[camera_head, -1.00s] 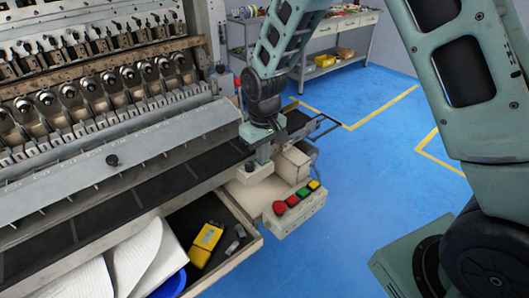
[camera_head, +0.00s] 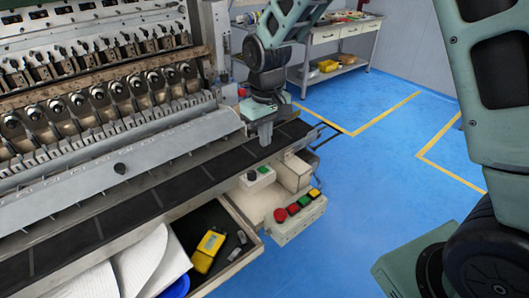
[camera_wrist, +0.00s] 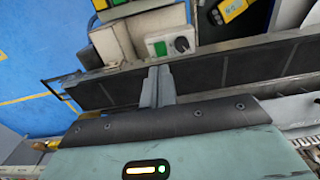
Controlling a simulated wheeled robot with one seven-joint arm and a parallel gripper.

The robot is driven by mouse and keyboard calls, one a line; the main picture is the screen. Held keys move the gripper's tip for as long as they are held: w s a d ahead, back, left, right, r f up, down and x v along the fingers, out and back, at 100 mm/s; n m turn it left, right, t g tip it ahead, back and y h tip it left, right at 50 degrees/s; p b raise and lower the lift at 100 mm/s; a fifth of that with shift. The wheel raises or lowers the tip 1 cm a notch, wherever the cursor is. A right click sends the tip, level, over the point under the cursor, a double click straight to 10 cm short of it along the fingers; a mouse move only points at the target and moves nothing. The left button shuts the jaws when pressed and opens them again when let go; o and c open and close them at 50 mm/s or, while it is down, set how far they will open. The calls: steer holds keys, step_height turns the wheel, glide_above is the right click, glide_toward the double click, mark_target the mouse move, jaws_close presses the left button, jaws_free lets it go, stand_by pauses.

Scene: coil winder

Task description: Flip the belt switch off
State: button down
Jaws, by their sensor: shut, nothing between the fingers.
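A small pale switch box (camera_head: 257,181) with a dark round knob sits on the machine's side ledge, just below the belt. I cannot read the switch position. The dark belt (camera_head: 180,192) runs along the machine's front. My gripper (camera_head: 265,140) is shut and empty, pointing down over the belt's right part, above and behind the switch box. In the wrist view my gripper (camera_wrist: 156,76) overlaps the belt (camera_wrist: 210,80) and stands apart from the box.
A control panel (camera_head: 290,234) with red, yellow and green buttons is in front of the switch box. An open drawer (camera_head: 238,262) holds a yellow device (camera_head: 207,250). The winder (camera_head: 90,100) fills the left. Blue floor (camera_head: 370,170) is free on the right.

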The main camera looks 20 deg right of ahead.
step_height(320, 180, up, 5)
glide_above(264, 170)
steer(key=shift+s+d+f, duration=0.15)
steer(key=shift+s+d, duration=0.05)
steer(key=w+g, duration=0.1)
steer(key=w, duration=0.1)
steer(key=w+a+g, duration=0.1)
steer(key=shift+w+a+h, duration=0.2)
steer(key=shift+w+h, duration=0.2)
stand_by(0.4)
steer(key=s+f+p, duration=0.1)
steer(key=f, duration=0.3)
steer(key=s+f+p, duration=0.1)
steer(key=f+p, duration=0.1)
steer(key=f, duration=0.3)
steer(key=d+f+p, duration=0.1)
steer(key=f, duration=0.3)
steer(key=shift+s+f+p, duration=0.3)
steer(key=shift+s+f, duration=0.1)
steer(key=shift+f, duration=0.1)
